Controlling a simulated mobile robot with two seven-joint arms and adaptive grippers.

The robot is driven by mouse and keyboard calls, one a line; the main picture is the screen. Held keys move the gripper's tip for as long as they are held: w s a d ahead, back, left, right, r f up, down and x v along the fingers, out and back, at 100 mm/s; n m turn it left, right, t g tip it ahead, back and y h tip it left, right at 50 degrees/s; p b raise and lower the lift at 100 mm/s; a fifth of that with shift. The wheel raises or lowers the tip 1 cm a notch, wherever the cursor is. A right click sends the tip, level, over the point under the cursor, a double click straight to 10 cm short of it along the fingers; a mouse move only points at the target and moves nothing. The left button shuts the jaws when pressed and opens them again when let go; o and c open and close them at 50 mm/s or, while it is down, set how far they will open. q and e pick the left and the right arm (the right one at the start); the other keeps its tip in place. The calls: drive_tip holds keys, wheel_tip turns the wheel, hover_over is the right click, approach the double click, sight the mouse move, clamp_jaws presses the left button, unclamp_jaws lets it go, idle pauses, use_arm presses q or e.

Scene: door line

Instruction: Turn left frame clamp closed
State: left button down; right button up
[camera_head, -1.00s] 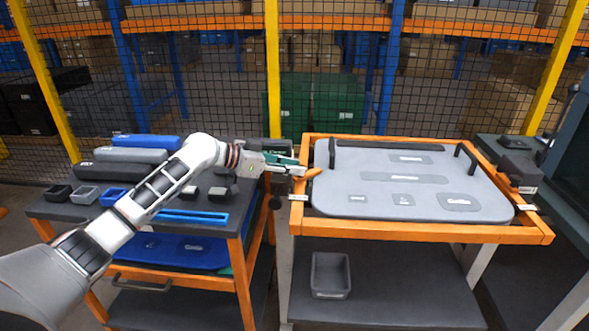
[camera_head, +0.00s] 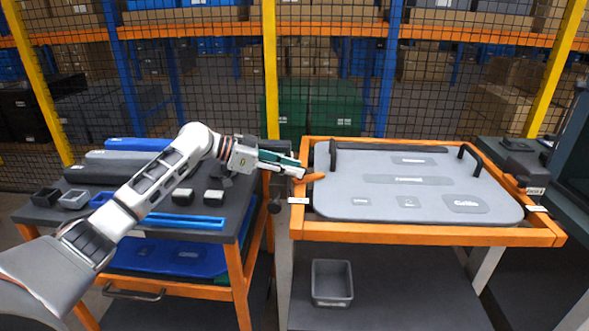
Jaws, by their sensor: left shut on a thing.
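The left frame clamp (camera_head: 315,177) is a small orange handle on the left rail of the orange frame (camera_head: 430,238). My left gripper (camera_head: 300,172) reaches in from the left, and its fingertips are shut on the clamp handle. The handle sticks out to the right of the fingertips, over the edge of the grey door panel (camera_head: 400,185). The part of the clamp between the fingers is hidden. A dark block (camera_head: 522,167), seemingly the right clamp, is on the frame's right rail. My right gripper is not in view.
A dark workbench (camera_head: 130,235) with blue and grey bars and small bins stands at the left. A grey bin (camera_head: 332,282) sits on the shelf below the frame. A mesh fence (camera_head: 360,90) closes off the back.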

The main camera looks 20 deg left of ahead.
use_arm(q)
drive_tip(key=shift+f, duration=0.1)
drive_tip(key=c, duration=1.7)
unclamp_jaws()
drive_tip(key=v, duration=0.8)
